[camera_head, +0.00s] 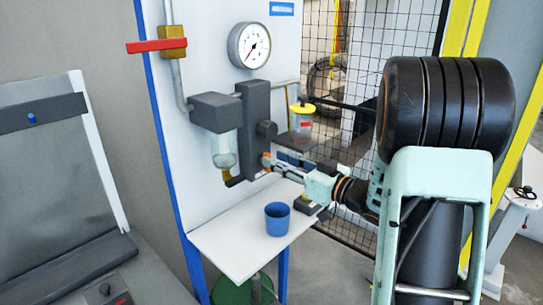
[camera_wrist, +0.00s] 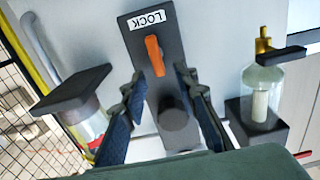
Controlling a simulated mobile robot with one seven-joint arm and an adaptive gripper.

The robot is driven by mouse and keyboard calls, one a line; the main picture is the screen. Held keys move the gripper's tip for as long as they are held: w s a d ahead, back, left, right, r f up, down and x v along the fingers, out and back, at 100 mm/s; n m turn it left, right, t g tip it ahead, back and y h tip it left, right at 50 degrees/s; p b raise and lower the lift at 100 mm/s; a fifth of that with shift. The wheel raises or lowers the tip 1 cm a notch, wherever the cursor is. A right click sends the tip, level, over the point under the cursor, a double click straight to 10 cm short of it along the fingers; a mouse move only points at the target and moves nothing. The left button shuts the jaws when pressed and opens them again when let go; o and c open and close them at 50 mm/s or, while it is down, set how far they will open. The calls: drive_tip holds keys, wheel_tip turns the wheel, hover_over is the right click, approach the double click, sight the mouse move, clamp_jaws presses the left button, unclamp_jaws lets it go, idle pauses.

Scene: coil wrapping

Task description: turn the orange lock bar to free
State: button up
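The orange lock bar (camera_wrist: 154,56) is on a dark plate (camera_wrist: 170,32) in the wrist view, just below a white LOCK label (camera_wrist: 146,18) that reads upside down. The bar lies roughly along the plate's length, slightly tilted. My gripper (camera_wrist: 160,80) is open, with one finger on each side of the bar's near end and visible gaps between. I cannot tell whether the fingertips reach the bar's depth. In the head view my gripper (camera_head: 275,164) is at the lower end of the dark unit (camera_head: 252,105); the bar is too small to make out clearly there.
A round dark knob (camera_wrist: 178,122) lies between my fingers, nearer the palm. A clear bowl (camera_head: 223,150) and a yellow-topped jar (camera_head: 302,120) flank the unit. Below is a white shelf (camera_head: 232,248) with a blue cup (camera_head: 277,219). A gauge (camera_head: 249,45) and red-handled valve (camera_head: 156,46) are above.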

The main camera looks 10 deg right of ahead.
drive_tip(key=shift+x, duration=1.55)
drive_tip(key=shift+c, duration=0.5)
clamp_jaws()
